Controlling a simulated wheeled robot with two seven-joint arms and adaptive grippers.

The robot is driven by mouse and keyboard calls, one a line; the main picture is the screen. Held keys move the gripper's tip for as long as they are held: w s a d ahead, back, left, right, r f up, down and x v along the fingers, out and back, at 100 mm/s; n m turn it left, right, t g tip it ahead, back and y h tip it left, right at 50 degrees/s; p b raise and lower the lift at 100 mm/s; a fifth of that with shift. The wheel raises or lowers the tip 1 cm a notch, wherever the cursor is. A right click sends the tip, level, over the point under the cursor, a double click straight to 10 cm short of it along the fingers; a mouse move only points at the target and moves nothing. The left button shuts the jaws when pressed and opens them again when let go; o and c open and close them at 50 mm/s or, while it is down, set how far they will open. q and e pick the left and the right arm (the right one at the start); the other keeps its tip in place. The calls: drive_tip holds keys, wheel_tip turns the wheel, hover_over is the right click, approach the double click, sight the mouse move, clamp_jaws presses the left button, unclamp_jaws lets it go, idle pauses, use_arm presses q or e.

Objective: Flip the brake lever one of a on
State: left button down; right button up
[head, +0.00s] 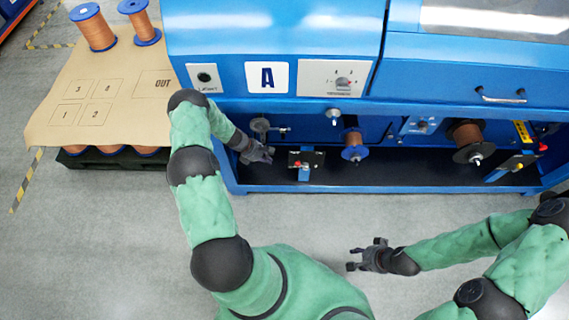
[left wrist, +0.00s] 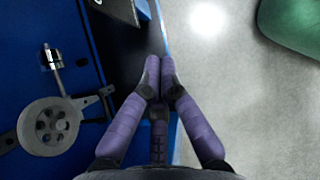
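The blue machine marked with an A sign (head: 267,77) has an open bay along its lower front. A grey wheel with holes on an arm (left wrist: 50,125) is at the bay's left end; it also shows in the head view (head: 261,125). I cannot tell for sure which part is the brake lever. My left gripper (head: 266,153) is in front of the bay, just below that wheel. In the left wrist view its purple fingers (left wrist: 160,72) come together at the tips with nothing seen between them. My right gripper (head: 354,259) hangs over the floor, fingers apart and empty.
A blue post with a dark plate (head: 304,162) stands right of my left gripper. A small copper spool (head: 353,142) and a larger one (head: 466,138) are in the bay. A brown board (head: 100,90) with spools lies at left. The front floor is clear.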

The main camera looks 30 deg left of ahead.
use_arm(q)
drive_tip(key=w+d+f+b, duration=0.5)
drive_tip(key=d+f, duration=0.2)
drive_tip(key=shift+w, duration=0.35)
drive_tip(key=shift+d+r, duration=0.1)
idle(0.4)
drive_tip(key=shift+w+d+r+p, duration=0.1)
drive_tip(key=shift+d+p, duration=0.05)
drive_tip(key=shift+p, duration=0.25)
